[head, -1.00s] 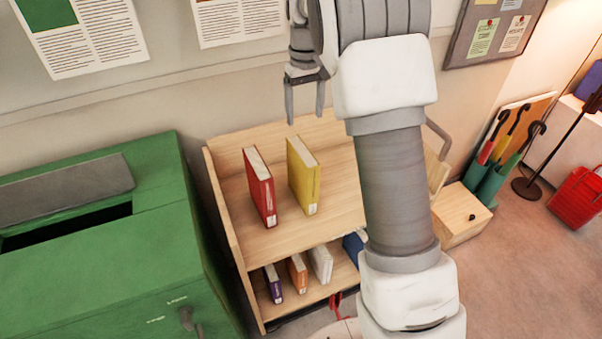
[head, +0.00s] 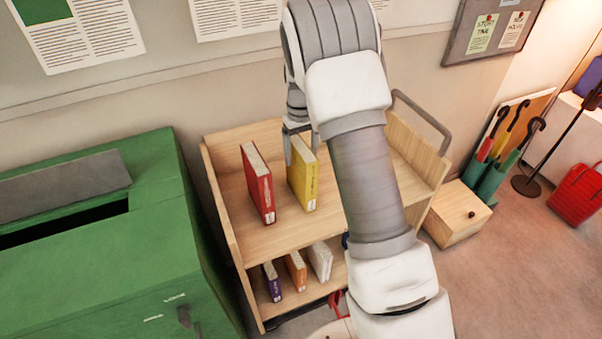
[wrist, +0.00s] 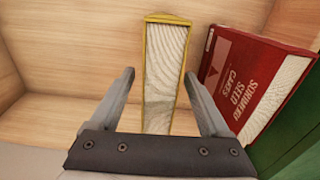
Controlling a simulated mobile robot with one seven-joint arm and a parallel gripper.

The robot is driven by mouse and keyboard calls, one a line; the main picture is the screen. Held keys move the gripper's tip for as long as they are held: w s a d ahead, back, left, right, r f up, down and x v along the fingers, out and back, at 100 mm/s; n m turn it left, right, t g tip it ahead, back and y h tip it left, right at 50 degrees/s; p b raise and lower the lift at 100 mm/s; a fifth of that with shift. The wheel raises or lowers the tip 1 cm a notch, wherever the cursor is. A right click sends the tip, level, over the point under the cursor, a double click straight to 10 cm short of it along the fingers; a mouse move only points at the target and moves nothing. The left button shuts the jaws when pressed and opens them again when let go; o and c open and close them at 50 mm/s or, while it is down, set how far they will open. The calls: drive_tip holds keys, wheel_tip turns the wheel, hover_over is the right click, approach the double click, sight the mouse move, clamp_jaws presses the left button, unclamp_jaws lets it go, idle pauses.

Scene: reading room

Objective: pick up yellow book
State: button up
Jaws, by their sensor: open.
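The yellow book (head: 303,178) stands upright on the top shelf of a wooden cart. A red book (head: 258,183) stands upright to its left. My gripper (head: 300,150) is lowered at the top of the yellow book, its fingers parted. In the wrist view the yellow book (wrist: 165,75) shows its page edges between the two open fingers of my gripper (wrist: 160,90), with a gap on each side. The red book (wrist: 265,80) lies to the right, close to the right finger. My arm hides the right part of the shelf in the head view.
The wooden cart (head: 228,215) has side walls and a lower shelf with purple (head: 272,281), orange (head: 296,270) and white (head: 320,261) books. A green bin (head: 90,260) stands at left. A wooden box (head: 457,214) is at right.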

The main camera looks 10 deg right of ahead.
wheel_tip(320, 180, down, 2)
drive_tip(key=shift+f, duration=0.1)
clamp_jaws()
idle(0.4)
drive_tip(key=shift+w, duration=0.1)
idle(0.9)
